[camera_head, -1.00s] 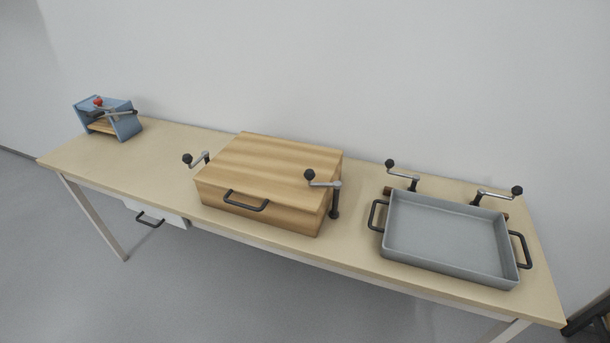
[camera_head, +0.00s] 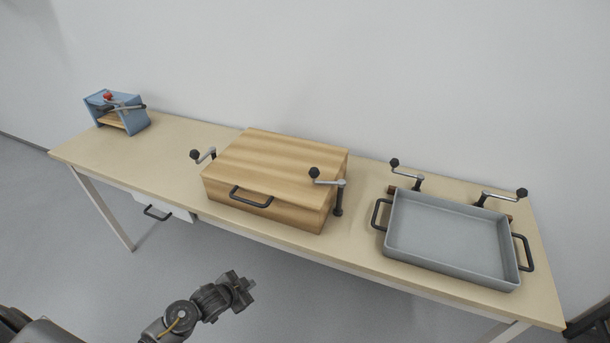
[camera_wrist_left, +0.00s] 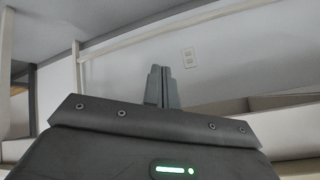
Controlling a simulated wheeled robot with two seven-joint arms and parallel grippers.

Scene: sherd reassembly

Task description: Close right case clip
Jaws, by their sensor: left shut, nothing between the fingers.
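The wooden case (camera_head: 270,172) stands with its lid down in the middle of the table. Its right clip (camera_head: 333,187) is a metal crank with a black knob on a dark post at the case's right side, its arm reaching left over the lid's corner. The left clip (camera_head: 203,156) stands at the case's left side. My left gripper (camera_head: 243,286) is shut and empty, in front of and below the table edge, well away from the case. In the left wrist view, its fingers (camera_wrist_left: 161,87) are together. My right gripper is not in view.
A grey tray (camera_head: 390,238) with two black handles lies on the table at right, with two more cranks (camera_head: 408,176) behind it. A blue device (camera_head: 134,121) with a red knob stands at far left. A drawer (camera_head: 180,211) hangs under the table. Bare table lies left of the case.

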